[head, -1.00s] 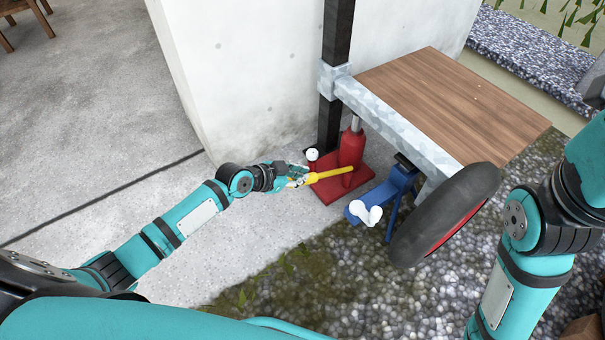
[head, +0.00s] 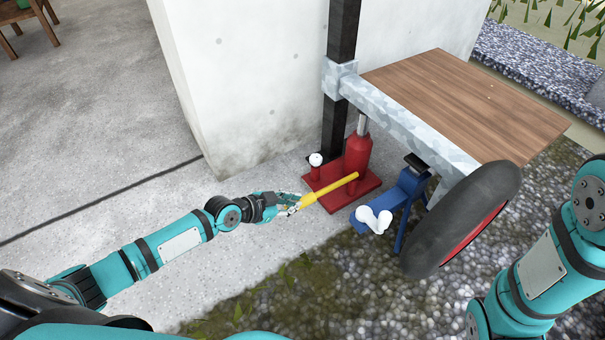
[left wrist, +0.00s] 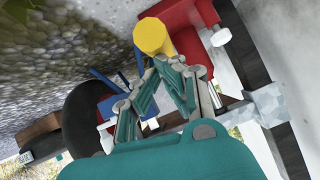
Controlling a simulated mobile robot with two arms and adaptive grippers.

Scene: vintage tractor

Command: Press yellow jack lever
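The yellow jack lever (head: 328,190) sticks out from the red jack (head: 357,157) toward the lower left in the head view, its outer end tilted down. My left gripper (head: 291,205) is at the lever's outer end. In the left wrist view, the round end of the lever (left wrist: 153,36) faces the camera right by the fingertips. The fingers of my left gripper (left wrist: 168,64) come together at the tips and appear shut, against the lever rather than around it. Exact contact is hard to see. My right gripper is outside the view; only my right arm shows.
The jack's red base plate (head: 370,183) rests on concrete beside a white wall (head: 250,80). A blue stand (head: 405,187) with a white part (head: 374,219), a black tire (head: 462,220) and a wooden platform (head: 470,100) are to the right. Concrete at left is open.

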